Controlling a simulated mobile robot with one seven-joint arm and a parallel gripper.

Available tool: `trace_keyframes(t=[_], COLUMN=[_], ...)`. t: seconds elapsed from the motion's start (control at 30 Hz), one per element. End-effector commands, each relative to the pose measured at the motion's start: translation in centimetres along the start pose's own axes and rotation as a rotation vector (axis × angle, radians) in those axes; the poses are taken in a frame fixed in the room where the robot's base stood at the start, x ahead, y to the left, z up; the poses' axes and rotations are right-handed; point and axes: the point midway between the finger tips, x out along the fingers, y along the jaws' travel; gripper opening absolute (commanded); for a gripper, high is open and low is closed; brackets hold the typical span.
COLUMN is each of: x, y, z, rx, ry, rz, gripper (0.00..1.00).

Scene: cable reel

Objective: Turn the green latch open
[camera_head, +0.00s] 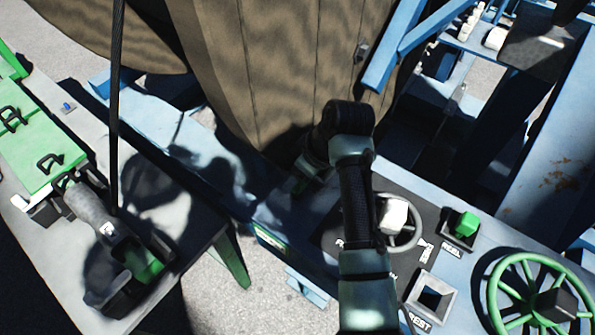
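My arm reaches up from the bottom, and its end bends down to the left beside the wooden reel. My gripper (308,170) is in the shadow at the foot of the reel, seen from behind. Its fingertips are too dark and covered to tell whether they are open or shut, or touch anything. A small dark-green part (299,186) shows just below it; this may be the green latch, but shadow hides its shape and angle. No other part is clearly a latch.
The wooden reel (262,75) fills the upper middle. A green case (35,150) lies on the left table (190,215).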

Motion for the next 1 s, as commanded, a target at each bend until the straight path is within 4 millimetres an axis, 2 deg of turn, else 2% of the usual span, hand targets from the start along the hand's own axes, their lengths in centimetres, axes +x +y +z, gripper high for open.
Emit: trace_keyframes(t=[0.17,0.2,0.53,1.0], x=[0.04,0.03,-0.01,-0.13], y=[-0.01,-0.01,0.0,-0.06], z=[0.01,0.01,0.0,-0.1], rx=[0.0,0.0,0.0,0.05], ry=[0.0,0.0,0.0,0.002], rz=[0.0,0.0,0.0,0.02], gripper=[0.65,0.61,0.02,0.0])
